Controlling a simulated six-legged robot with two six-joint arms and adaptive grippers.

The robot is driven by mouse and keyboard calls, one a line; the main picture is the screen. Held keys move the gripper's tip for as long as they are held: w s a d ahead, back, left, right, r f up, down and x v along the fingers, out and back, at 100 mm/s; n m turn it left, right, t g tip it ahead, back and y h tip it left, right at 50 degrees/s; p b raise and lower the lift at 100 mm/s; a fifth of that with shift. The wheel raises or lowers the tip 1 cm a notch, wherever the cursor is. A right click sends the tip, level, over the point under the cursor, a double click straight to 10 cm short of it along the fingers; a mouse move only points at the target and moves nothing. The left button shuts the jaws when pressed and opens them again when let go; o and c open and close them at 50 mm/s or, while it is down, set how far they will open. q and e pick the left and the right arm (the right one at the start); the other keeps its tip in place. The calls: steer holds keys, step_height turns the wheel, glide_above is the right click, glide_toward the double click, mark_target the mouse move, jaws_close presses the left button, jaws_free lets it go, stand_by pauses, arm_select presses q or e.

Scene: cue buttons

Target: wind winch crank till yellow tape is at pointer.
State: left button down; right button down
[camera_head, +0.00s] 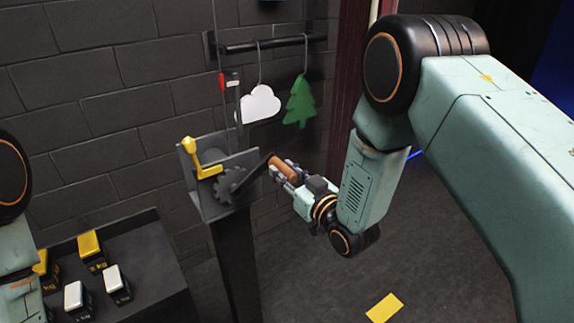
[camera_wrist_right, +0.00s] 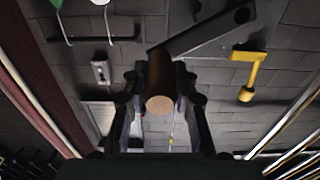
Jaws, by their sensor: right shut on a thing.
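The winch (camera_head: 219,185) stands on a dark post, with a toothed gear and a dark crank arm (camera_head: 257,170) reaching up right to a brown wooden handle (camera_head: 284,168). My right gripper (camera_head: 287,173) is shut on this handle. In the right wrist view the round end of the crank handle (camera_wrist_right: 160,104) shows between the fingers. A thin line rises above the winch past a small red mark (camera_head: 222,83) and a pale piece beside it. I cannot make out the yellow tape surely in the head view. My left gripper is out of view.
A yellow lever (camera_head: 195,155) stands on the winch close to the crank. Several yellow-topped and white-topped weights sit on a dark bench (camera_head: 150,262) at lower left.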

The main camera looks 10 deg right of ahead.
steer(key=s+a+f+b, duration=0.1)
steer(key=a+f+b, duration=0.2)
steer(key=f+b, duration=0.7)
step_height(320, 180, down, 4)
steer(key=shift+a+f+b, duration=0.2)
steer(key=shift+a+b, duration=0.1)
steer(key=shift+a, duration=0.05)
stand_by(0.7)
steer(key=a, duration=0.1)
steer(key=s+a+f, duration=0.1)
steer(key=a, duration=0.3)
steer(key=shift+s+f, duration=0.15)
steer(key=shift+s, duration=0.25)
steer(key=shift+d, duration=0.15)
